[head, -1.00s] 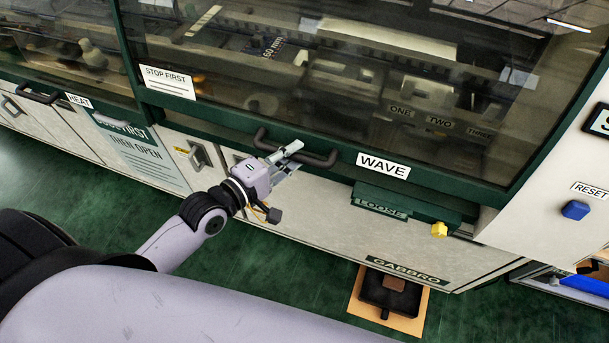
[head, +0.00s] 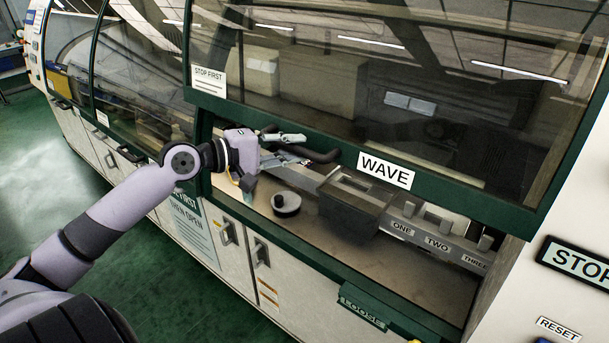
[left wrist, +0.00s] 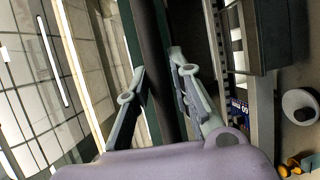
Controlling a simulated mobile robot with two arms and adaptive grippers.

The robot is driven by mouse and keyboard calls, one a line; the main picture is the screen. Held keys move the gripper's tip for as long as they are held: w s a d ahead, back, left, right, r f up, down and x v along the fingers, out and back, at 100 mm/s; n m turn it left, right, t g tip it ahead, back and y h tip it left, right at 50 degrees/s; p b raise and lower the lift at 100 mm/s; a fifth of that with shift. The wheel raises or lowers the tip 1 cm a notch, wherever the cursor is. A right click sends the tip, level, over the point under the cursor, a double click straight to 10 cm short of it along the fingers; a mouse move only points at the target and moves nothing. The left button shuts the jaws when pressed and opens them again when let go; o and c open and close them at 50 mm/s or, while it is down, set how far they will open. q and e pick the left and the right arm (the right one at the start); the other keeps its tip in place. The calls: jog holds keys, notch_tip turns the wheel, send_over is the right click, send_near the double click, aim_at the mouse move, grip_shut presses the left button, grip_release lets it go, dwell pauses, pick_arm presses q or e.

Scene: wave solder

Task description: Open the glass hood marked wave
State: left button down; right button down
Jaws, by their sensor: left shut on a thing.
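The glass hood marked WAVE (head: 400,95) is partly raised in the head view. Its green lower frame stands clear of the machine's bed, and the inside shows beneath it. A dark bar handle (head: 322,156) is fixed to that frame, left of the white WAVE label (head: 386,170). My left gripper (head: 290,146) is shut on the handle. In the left wrist view its two fingers (left wrist: 160,88) lie on either side of the dark handle bar (left wrist: 155,60). My right gripper is not in view.
A green LOOSE plate (head: 362,312) is on the front. A white panel with STOP (head: 580,263) stands at right.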

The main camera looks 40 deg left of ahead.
pick_arm(q)
jog(key=shift+w+r, duration=0.1)
jog(key=shift+r, duration=1)
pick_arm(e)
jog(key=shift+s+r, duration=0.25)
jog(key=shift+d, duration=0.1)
pick_arm(q)
jog(key=c, duration=1.8)
grip_release()
jog(key=o, duration=0.4)
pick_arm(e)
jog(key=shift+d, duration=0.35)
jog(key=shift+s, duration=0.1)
pick_arm(q)
jog(key=v, duration=1.2)
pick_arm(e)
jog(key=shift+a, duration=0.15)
